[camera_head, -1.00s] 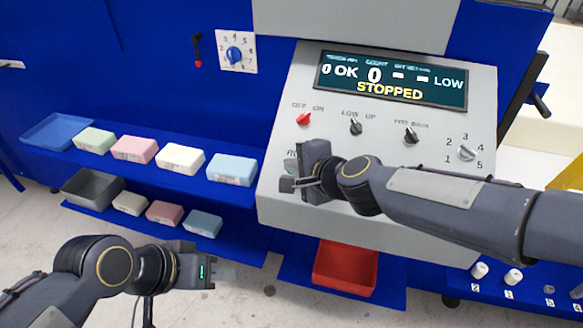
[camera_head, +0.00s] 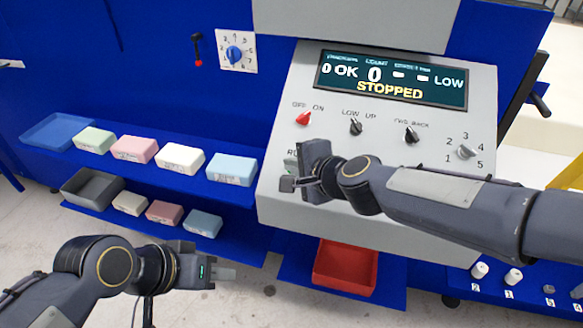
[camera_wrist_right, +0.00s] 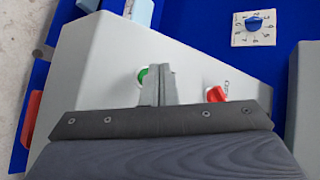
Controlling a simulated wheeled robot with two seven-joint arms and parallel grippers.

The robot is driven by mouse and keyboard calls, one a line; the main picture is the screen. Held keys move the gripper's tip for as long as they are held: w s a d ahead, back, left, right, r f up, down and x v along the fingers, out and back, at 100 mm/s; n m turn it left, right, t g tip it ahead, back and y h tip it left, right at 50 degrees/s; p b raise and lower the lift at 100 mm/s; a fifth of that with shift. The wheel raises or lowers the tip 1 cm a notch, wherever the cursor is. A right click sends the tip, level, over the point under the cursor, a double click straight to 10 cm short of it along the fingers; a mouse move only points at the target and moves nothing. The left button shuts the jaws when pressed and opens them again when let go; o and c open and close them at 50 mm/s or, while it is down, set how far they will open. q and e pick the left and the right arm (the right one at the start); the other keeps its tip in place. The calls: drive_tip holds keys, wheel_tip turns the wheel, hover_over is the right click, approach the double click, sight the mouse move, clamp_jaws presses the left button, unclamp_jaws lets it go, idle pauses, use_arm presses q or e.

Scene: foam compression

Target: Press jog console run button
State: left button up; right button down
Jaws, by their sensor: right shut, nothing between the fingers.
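The console (camera_head: 275,205) is a light grey sloped panel whose display (camera_head: 390,78) reads STOPPED. In the right wrist view a round green button (camera_wrist_right: 141,76) with a pale rim sits on the panel, partly covered by the fingers. My right gripper (camera_wrist_right: 162,84) is shut and empty, its tips over the panel beside the button; contact cannot be told. In the head view this gripper (camera_head: 287,184) covers most of the button area. My left gripper (camera_head: 225,274) hangs low over the floor, away from the console; its finger gap is unclear.
A red switch (camera_head: 303,118), two black switches and a numbered dial (camera_head: 466,152) share the panel. A red bin (camera_head: 345,268) lies below. Coloured foam blocks (camera_head: 180,158) and trays stand on blue shelves at left. A blue dial (camera_head: 235,54) is on the wall.

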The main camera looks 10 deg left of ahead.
drive_tip(key=shift+w+f, duration=0.2)
drive_tip(key=shift+f, duration=0.05)
